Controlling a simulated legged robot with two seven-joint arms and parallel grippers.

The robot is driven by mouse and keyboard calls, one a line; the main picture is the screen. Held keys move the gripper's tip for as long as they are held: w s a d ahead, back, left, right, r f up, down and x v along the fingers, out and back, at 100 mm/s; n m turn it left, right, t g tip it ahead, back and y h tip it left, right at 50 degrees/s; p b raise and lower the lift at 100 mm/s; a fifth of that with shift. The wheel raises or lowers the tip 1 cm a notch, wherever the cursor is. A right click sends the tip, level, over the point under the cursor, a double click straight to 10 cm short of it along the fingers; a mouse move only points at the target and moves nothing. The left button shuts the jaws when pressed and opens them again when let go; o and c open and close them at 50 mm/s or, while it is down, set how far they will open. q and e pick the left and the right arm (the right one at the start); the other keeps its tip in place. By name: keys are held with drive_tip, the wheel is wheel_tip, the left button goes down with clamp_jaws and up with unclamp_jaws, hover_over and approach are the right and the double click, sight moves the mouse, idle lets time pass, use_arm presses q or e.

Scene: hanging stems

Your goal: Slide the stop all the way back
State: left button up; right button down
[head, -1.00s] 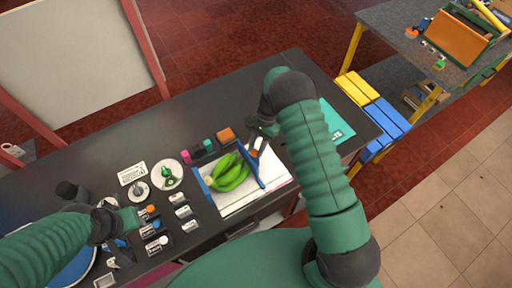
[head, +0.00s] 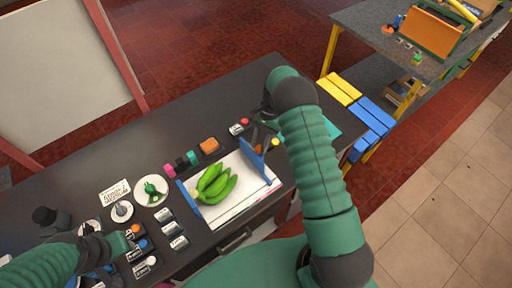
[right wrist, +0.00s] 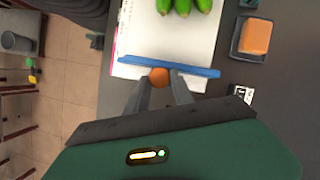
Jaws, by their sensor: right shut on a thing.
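The stop is a blue upright plate (head: 252,162) at the right end of a white board (head: 236,197). It also shows in the right wrist view (right wrist: 190,68) as a blue bar across the board. Its orange knob (right wrist: 159,75) sits between the fingers of my right gripper (right wrist: 162,83), which is shut on it. In the head view my right gripper (head: 263,133) is partly hidden by its arm. A bunch of green bananas (head: 214,183) lies on the board, apart from the stop. My left gripper (head: 118,243) is low at the left; its jaws are unclear.
A second blue plate (head: 188,193) stands at the board's left end. An orange block (head: 209,145) and small coloured blocks lie behind the board. A white plate (head: 151,191) and several labelled blocks are at the left. A teal sheet (head: 331,128) lies right of my right arm.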

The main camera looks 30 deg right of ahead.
drive_tip(key=shift+w+r, duration=0.15)
drive_tip(key=c, duration=1.4)
unclamp_jaws()
drive_tip(key=shift+c, duration=0.2)
drive_tip(key=shift+o, duration=0.3)
drive_tip(key=shift+a, duration=0.15)
drive_tip(key=b+v, duration=0.3)
drive_tip(key=v, duration=1.3)
drive_tip(key=shift+d+r+b, duration=0.25)
drive_tip(key=shift+r+b, duration=0.05)
drive_tip(key=shift+w+a, duration=0.1)
